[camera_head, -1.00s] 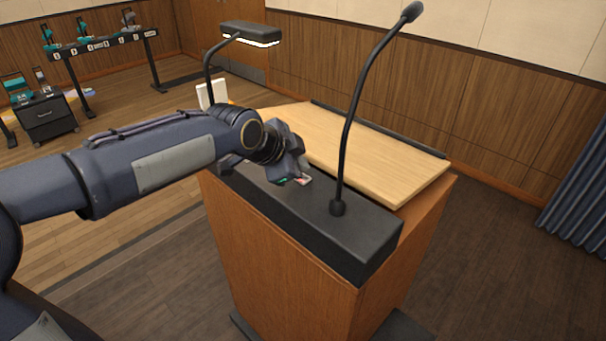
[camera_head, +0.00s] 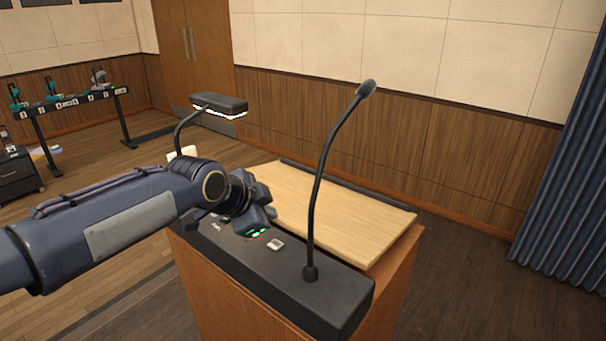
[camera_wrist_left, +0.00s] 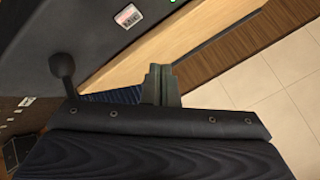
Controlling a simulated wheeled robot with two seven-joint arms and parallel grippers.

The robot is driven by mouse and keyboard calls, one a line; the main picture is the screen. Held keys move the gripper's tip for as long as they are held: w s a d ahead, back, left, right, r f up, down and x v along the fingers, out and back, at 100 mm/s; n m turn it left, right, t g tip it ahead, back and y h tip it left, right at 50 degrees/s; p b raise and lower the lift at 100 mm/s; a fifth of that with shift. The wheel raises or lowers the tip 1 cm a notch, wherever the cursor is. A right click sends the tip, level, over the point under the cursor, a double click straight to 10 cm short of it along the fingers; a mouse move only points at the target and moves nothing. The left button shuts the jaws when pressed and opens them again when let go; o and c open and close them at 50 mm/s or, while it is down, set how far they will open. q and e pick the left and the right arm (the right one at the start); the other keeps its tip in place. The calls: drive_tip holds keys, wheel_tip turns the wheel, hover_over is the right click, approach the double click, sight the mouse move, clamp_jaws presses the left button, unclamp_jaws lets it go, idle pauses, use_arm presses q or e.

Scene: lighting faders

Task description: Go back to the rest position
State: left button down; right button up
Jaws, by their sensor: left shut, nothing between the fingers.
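My left gripper (camera_head: 256,229) is over the black control strip of the lectern, and its arm comes in from the left. In the left wrist view the two fingers (camera_wrist_left: 160,84) are together with nothing between them. On the black strip (camera_head: 330,292), a small white-framed switch (camera_head: 275,244) and green lights (camera_head: 258,233) show beside the gripper. Part of the strip under the arm is hidden. The switch also shows in the left wrist view (camera_wrist_left: 127,16). My right gripper is in no view.
The gooseneck microphone (camera_head: 318,190) rises from the strip, right of my left gripper. A lit lamp (camera_head: 219,104) stands behind the arm. The lectern's sloped wooden top (camera_head: 340,215) is bare. A rack (camera_head: 70,101) stands at the far left, and a blue curtain (camera_head: 565,170) hangs at right.

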use_arm(q)
drive_tip(key=s+a+f+n+g+y, duration=0.15)
drive_tip(key=s+a+n, duration=0.25)
drive_tip(key=s, duration=0.4)
drive_tip(key=s+a+f+n, duration=0.3)
drive_tip(key=s+a+n, duration=0.2)
drive_tip(key=s, duration=0.4)
drive_tip(key=s+f+n+g, duration=0.1)
drive_tip(key=s+f+n, duration=0.6)
drive_tip(key=s, duration=0.5)
drive_tip(key=shift+d+f+h, duration=0.15)
drive_tip(key=shift+f+h, duration=0.25)
drive_tip(key=shift+h, duration=0.05)
